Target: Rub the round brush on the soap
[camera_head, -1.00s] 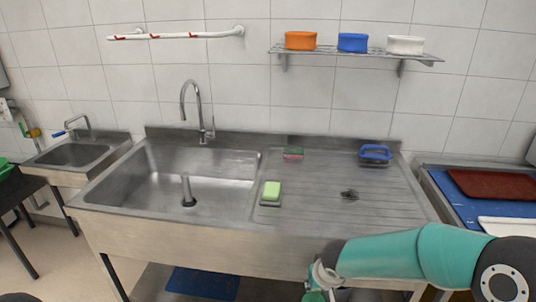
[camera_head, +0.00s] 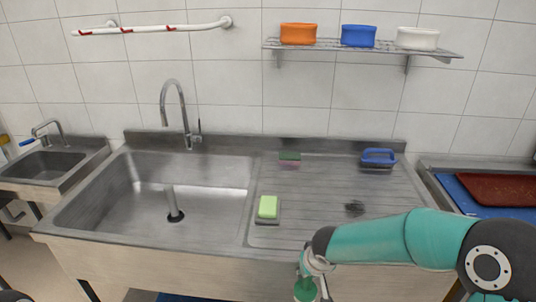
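The soap (camera_head: 268,207) is a light green block on a small dark holder, on the drainboard just right of the sink basin. My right arm comes in from the right, and its gripper (camera_head: 309,287) is at the bottom edge, in front of the sink's front edge and below the soap. A green rounded piece (camera_head: 306,290) shows at this gripper. It is cut off by the frame, and I cannot tell whether it is the round brush or whether the fingers are shut on it. My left gripper is out of view.
The basin (camera_head: 120,190) is empty apart from an upright pipe (camera_head: 173,203). A tap (camera_head: 187,120) stands behind, and a shelf (camera_head: 430,47) holds three bowls.

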